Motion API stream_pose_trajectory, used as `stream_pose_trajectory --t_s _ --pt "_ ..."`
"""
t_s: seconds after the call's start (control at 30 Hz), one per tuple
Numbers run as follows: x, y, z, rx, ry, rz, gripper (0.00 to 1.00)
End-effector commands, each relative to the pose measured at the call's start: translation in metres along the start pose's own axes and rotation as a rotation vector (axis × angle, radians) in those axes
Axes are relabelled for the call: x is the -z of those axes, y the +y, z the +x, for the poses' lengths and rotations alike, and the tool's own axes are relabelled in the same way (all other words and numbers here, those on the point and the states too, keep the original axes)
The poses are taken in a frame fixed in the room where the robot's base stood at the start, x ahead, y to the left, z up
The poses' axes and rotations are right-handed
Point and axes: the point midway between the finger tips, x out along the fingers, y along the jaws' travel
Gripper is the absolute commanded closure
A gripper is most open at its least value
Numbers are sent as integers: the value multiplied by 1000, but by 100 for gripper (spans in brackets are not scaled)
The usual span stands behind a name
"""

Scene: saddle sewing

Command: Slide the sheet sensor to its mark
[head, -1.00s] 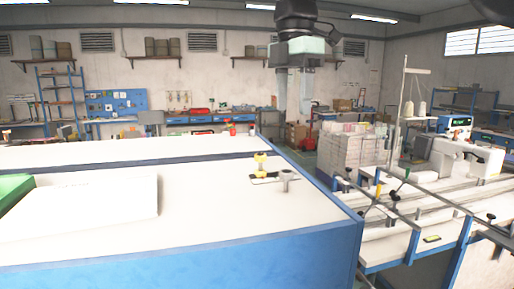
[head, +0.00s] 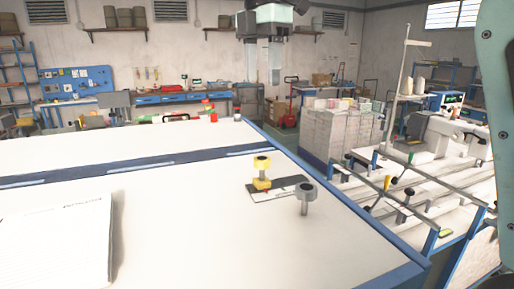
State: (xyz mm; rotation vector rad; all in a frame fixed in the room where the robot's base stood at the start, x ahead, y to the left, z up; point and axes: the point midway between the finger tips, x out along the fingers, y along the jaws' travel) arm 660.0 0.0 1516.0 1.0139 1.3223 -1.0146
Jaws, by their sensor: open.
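On the white table top stand two small knobbed posts.
A white paper stack (head: 58,242) lies at the left front of the table (head: 190,240). A dark slot strip (head: 120,168) crosses the table behind it. At right are a machine with rails (head: 425,195) and stacked blocks (head: 340,135). The table around the posts is clear.

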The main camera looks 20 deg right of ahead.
Motion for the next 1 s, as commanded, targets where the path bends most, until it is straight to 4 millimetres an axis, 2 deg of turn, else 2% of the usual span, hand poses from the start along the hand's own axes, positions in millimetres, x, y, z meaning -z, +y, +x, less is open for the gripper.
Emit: stream_pose_trajectory --t_s 0.17,0.8,1.0 --pt "1 -1 19 4 0 -2 45" --pt "0 -2 144 4 0 0 45" --pt "1 -1 166 2 1 -2 45"
